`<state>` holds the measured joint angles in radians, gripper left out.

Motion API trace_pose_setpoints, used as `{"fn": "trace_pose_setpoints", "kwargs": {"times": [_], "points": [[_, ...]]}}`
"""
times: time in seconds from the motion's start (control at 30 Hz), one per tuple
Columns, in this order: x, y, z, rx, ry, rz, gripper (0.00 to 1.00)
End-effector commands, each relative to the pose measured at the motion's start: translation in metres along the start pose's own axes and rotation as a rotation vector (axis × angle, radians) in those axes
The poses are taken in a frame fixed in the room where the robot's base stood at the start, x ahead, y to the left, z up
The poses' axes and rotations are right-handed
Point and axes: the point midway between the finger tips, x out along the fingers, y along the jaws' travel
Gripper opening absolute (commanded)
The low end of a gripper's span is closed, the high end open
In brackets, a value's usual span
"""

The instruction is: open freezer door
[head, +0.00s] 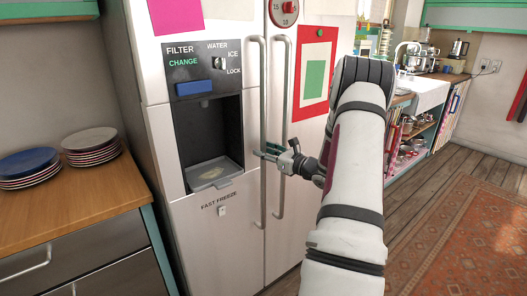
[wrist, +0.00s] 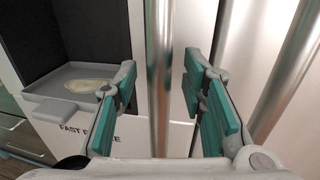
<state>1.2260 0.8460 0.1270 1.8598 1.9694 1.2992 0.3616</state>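The freezer door (head: 180,240) is the left door of a tall white two-door fridge. It carries a dark dispenser and the words FAST FREEZE, and it looks shut. Its long vertical metal handle (head: 262,130) runs beside the right door's handle (head: 286,90). In the wrist view the freezer handle (wrist: 159,70) stands between the open teal fingers of my gripper (wrist: 160,90), with a gap visible on each side. I cannot tell how deep the handle lies between the fingers.
The right handle (wrist: 285,70) runs close outside the right finger. A wooden counter (head: 75,205) with stacked plates (head: 90,145) stands to the left. A rug (head: 460,235) lies on the floor at the right. A sink (head: 425,92) and shelves are further back.

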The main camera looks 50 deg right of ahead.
Motion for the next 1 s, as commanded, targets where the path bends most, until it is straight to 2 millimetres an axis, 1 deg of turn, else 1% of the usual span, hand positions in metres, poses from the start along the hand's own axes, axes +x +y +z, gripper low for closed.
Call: {"fn": "trace_pose_setpoints", "kwargs": {"times": [0.13, 0.37, 0.4, 0.47, 0.5, 0.57, 1.0], "points": [[0.0070, 0.0005, -0.0001, 0.000, 0.001, 0.001, 0.38], [0.0076, 0.0004, 0.0000, 0.000, 0.001, 0.001, 0.38], [0.0075, 0.0004, 0.0000, 0.000, 0.001, 0.001, 0.36], [0.0075, 0.0004, 0.0000, 0.000, 0.001, 0.001, 0.22], [0.0074, 0.0004, 0.0001, 0.000, 0.001, 0.001, 0.13], [0.0074, 0.0004, 0.0001, 0.000, 0.001, 0.001, 0.00], [0.0058, 0.0013, 0.0000, 0.001, 0.000, -0.011, 0.00]]}}
